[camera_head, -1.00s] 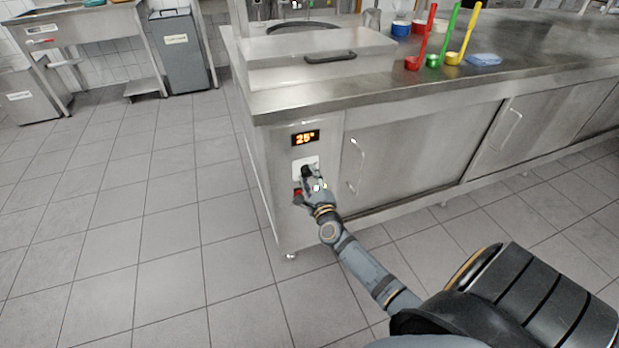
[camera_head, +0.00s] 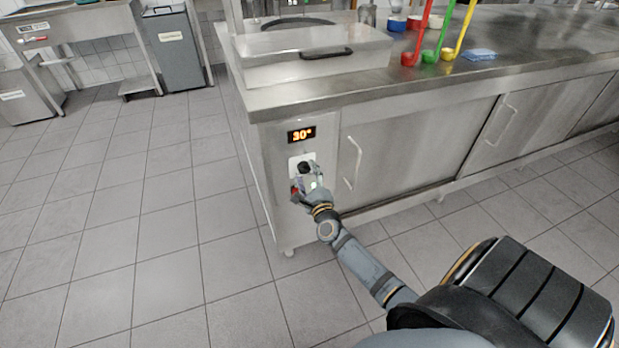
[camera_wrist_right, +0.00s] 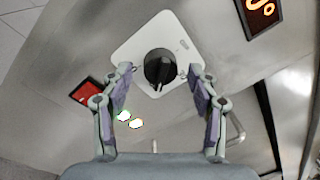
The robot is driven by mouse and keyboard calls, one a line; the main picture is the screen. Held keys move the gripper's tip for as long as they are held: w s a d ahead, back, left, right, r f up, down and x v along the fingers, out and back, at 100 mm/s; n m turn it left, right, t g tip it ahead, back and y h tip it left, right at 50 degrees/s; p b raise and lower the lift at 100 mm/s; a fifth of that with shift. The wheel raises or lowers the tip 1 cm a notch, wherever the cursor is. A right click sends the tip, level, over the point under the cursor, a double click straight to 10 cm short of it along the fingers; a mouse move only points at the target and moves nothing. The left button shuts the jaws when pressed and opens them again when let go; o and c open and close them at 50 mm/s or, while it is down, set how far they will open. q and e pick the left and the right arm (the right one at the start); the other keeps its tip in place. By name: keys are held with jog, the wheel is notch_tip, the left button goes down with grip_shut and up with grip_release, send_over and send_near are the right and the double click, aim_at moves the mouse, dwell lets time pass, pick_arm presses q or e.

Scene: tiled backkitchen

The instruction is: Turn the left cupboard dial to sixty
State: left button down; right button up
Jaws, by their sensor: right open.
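The black cupboard dial (camera_head: 304,168) sits on a white plate on the steel cupboard's end panel. The display (camera_wrist_right: 262,12) shows only partly there. My left gripper is not in view.
A red switch (camera_wrist_right: 87,92) sits beside the dial plate, close to one finger. A cupboard door handle (camera_head: 354,163) stands out to the right of the panel. The counter edge (camera_head: 330,103) overhangs above. Open tiled floor (camera_head: 150,230) lies to the left.

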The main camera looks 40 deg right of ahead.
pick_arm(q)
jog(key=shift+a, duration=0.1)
pick_arm(e)
jog(key=v, duration=1.1)
jog(key=shift+s, duration=0.3)
jog(key=shift+a+f, duration=0.1)
jog(key=shift+a, duration=0.05)
